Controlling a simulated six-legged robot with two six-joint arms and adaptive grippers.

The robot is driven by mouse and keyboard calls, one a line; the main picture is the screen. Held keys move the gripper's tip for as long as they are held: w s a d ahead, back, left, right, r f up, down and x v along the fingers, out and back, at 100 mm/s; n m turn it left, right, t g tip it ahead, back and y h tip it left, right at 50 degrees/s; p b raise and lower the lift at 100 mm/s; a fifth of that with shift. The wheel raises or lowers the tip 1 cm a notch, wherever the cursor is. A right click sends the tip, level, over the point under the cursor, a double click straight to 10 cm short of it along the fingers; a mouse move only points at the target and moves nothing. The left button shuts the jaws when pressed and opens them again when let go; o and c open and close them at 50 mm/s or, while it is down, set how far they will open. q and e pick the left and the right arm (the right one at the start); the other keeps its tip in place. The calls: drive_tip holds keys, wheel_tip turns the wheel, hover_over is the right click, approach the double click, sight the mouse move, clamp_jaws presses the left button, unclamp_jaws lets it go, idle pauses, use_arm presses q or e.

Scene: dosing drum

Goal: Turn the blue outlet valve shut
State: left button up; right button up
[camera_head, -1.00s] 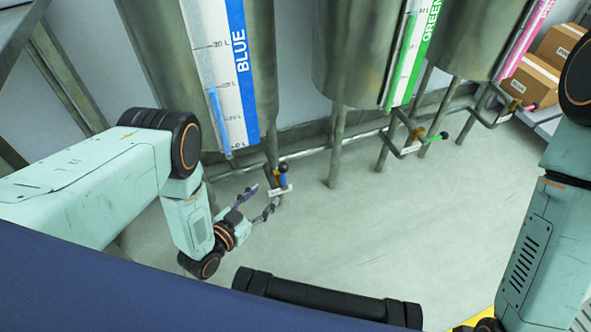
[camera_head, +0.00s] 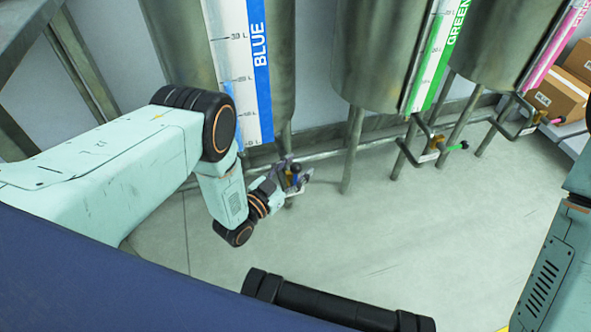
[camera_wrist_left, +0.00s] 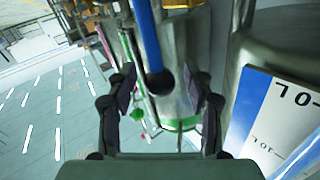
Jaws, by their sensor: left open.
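The blue outlet valve's handle (camera_head: 295,179) with a dark ball at its top stands under the grey drum labelled BLUE (camera_head: 259,45). In the left wrist view the long blue handle (camera_wrist_left: 148,38) comes down from the top, its dark ball end between my fingers. My left gripper (camera_head: 290,175) is at the valve, its fingers spread on either side of the handle. In the left wrist view the open gripper (camera_wrist_left: 163,95) shows a gap on both sides of the handle; I cannot tell any contact. My right gripper is out of view.
The green valve handle (camera_head: 458,146) and pink valve handle (camera_head: 557,120) are under the drums to the right. A pipe (camera_head: 330,153) runs behind the valves. Cardboard boxes (camera_head: 556,95) sit on a shelf at the right. The floor (camera_head: 400,230) in front is clear.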

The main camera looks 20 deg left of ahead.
use_arm(q)
drive_tip(key=shift+c, duration=0.4)
clamp_jaws()
idle(0.4)
